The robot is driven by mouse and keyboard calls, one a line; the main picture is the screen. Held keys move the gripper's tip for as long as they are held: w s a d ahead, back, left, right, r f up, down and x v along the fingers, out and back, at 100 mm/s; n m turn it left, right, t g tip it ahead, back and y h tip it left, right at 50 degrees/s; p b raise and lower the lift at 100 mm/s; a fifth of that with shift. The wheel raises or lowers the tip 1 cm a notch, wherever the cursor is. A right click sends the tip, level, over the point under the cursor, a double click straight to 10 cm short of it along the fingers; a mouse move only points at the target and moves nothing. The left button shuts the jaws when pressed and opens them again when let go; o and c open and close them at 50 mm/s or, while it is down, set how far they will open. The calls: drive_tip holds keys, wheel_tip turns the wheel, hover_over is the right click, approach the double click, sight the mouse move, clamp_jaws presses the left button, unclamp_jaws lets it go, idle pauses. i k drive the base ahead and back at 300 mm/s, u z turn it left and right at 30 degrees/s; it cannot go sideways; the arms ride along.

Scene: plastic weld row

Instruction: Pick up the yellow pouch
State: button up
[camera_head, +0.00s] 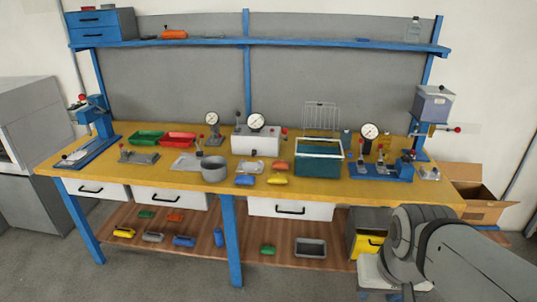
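A small yellow pouch (277,180) lies on the yellow worktop near the front edge, right of centre. A blue pouch (244,181) lies just to its left, and an orange pouch (281,166) lies behind it. The green bin (318,171) stands to its right. Another yellow item (124,231) lies on the lower wooden shelf at the left. My arm comes in at the lower right, in front of the bench and well apart from the pouch. I cannot make out my gripper's fingers in this view.
A grey cylindrical pot (214,169) and a metal tray (186,162) stand left of the pouches. A gauge box (256,139) stands behind. A blue-based fixture (380,171) is right of the bin. A cardboard box (478,199) stands beyond the bench's right end.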

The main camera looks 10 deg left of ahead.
sight(277, 178)
drive_tip(key=k, duration=0.65)
drive_tip(key=u, duration=0.45)
drive_tip(key=i, duration=1.15)
drive_tip(key=u, duration=0.4)
drive_tip(key=i, duration=1.35)
drive_tip(key=z, duration=0.35)
